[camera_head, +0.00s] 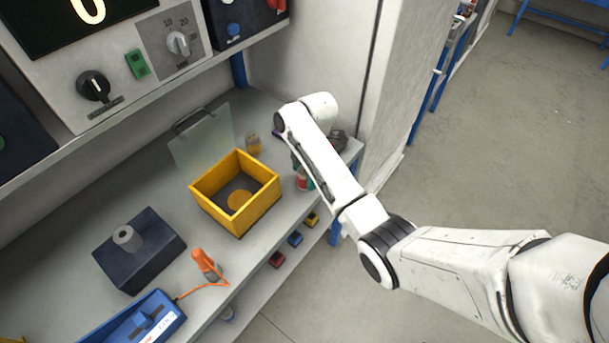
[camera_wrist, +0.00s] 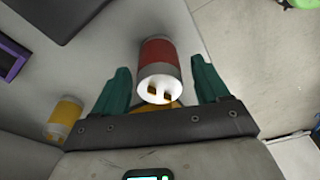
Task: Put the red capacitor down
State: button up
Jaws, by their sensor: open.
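The red capacitor (camera_head: 303,183) is near the right end of the bench, to the right of the yellow box, partly hidden by my arm. In the wrist view it (camera_wrist: 160,52) has a red band, a grey lower part and a white top with two terminals facing the camera. My gripper (camera_wrist: 160,68) is open, its two teal fingers on either side of the capacitor with a visible gap on each side. The capacitor appears to rest on the grey surface; its base contact is not clear.
A yellow open box (camera_head: 207,202) stands left of the red capacitor. A yellow capacitor (camera_head: 253,144) stands behind the box and shows in the wrist view (camera_wrist: 65,118). A clear panel (camera_head: 200,138), a dark block (camera_head: 140,262) and an orange-handled tool (camera_head: 203,262) are on the bench.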

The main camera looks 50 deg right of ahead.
jog(key=r, duration=0.3)
jog(key=d+r+p, duration=0.1)
jog(key=r, duration=0.5)
jog(key=shift+s+d, duration=0.15)
jog(key=shift+s, duration=0.05)
jog(key=shift+d+r+p, duration=0.1)
jog(key=shift+r+p, duration=0.6)
jog(key=shift+p, duration=0.15)
jog(key=s+a+f+m, duration=0.75)
jog(key=s+a, duration=0.35)
jog(key=a, duration=0.3)
jog(key=s+a+m+h, duration=0.2)
jog(key=s+m, duration=0.5)
jog(key=s, duration=0.8)
jog(key=shift+a+r, duration=0.15)
jog(key=shift+r, duration=0.1)
jog(key=shift+o, duration=0.3)
